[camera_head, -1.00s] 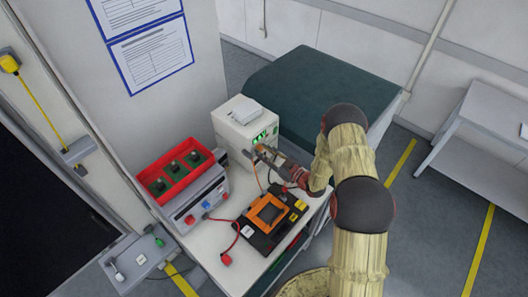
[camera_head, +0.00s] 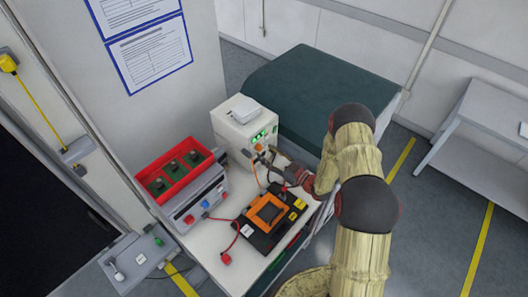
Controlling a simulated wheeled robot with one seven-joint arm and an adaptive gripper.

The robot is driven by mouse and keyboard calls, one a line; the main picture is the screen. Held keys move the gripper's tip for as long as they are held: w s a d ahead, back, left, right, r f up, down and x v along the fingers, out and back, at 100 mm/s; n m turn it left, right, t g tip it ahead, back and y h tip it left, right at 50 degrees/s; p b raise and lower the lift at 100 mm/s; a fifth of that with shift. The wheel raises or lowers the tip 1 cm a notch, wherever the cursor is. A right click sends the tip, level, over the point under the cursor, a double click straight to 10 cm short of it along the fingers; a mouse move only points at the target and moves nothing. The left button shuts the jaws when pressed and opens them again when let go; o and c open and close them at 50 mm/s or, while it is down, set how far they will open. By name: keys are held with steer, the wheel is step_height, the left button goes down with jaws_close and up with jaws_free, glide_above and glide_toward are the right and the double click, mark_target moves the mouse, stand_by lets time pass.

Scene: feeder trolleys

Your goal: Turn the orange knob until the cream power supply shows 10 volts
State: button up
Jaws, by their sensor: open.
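The cream power supply (camera_head: 232,132) stands at the back of the white bench top. Its front face has a lit green display (camera_head: 262,136), too small to read here. The orange knob (camera_head: 260,148) shows on the front face below the display. My gripper (camera_head: 268,153) is open, its fingertips at or just in front of the knob. I cannot tell whether the fingers touch it. The arm comes in from the right, and the gripper hides part of the lower front face.
A black and orange device (camera_head: 268,213) with cables lies in front of the supply. A red bin (camera_head: 158,172) sits on a grey unit (camera_head: 190,218) to the left. A dark green covered surface (camera_head: 318,92) is behind. A white box lies on top of the supply.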

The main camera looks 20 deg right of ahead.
steer(key=v, duration=0.9)
steer(key=shift+d, duration=0.1)
